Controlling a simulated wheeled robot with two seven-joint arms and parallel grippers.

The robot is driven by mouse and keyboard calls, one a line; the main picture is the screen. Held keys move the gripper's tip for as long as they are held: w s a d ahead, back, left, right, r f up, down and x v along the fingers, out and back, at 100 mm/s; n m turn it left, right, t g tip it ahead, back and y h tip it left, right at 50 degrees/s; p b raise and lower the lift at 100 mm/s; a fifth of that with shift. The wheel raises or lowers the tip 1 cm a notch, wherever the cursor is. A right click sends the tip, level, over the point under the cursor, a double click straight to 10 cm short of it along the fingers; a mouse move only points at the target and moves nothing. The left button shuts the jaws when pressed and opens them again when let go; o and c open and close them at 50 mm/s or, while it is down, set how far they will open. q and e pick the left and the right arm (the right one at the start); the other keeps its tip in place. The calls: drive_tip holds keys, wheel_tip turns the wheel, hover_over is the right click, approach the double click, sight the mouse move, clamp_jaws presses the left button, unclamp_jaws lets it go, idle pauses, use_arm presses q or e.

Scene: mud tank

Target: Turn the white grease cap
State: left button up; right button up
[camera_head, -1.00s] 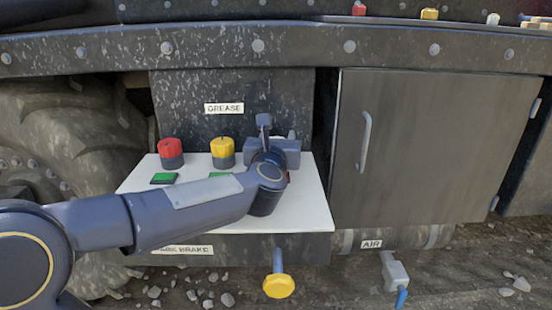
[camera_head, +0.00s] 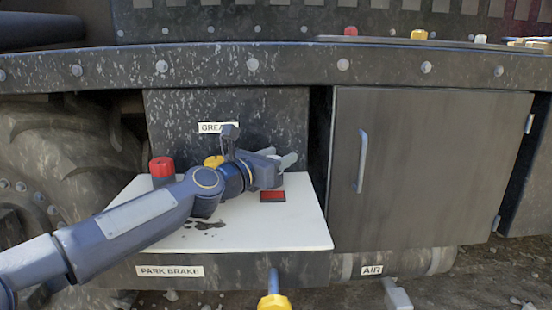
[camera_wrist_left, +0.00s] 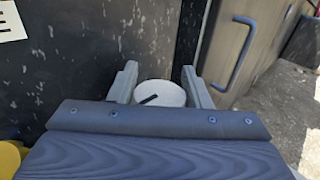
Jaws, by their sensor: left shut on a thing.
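The white grease cap (camera_wrist_left: 160,94) shows in the left wrist view as a round white top with a dark line on it. It sits between the two fingers of my left gripper (camera_wrist_left: 161,84), which is shut on it. In the head view my left gripper (camera_head: 287,159) is over the right back part of the white shelf (camera_head: 270,232), below the GREASE label (camera_head: 212,127). The gripper hides most of the cap there. My right gripper is not in view.
A red cap (camera_head: 162,168) and a partly hidden yellow cap (camera_head: 213,161) stand left of my gripper. A red plate (camera_head: 273,196) lies on the shelf in front. A cabinet door with a handle (camera_head: 362,160) is to the right. A yellow knob (camera_head: 274,301) sticks out below.

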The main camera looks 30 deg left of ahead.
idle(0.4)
use_arm(q)
drive_tip(key=o, duration=0.7)
drive_tip(key=shift+s, duration=0.1)
drive_tip(key=shift+s+a+p, duration=0.1)
drive_tip(key=shift+s+p, duration=0.1)
drive_tip(key=shift+p, duration=0.1)
drive_tip(key=s+p, duration=0.1)
drive_tip(key=s, duration=0.1)
drive_tip(key=s+p, duration=0.1)
drive_tip(key=s, duration=0.1)
drive_tip(key=s+a+p, duration=0.1)
drive_tip(key=s, duration=0.1)
drive_tip(key=shift+s+r, duration=0.1)
drive_tip(key=shift+s, duration=0.1)
drive_tip(key=shift+s+p, duration=0.3)
drive_tip(key=shift+s, duration=0.1)
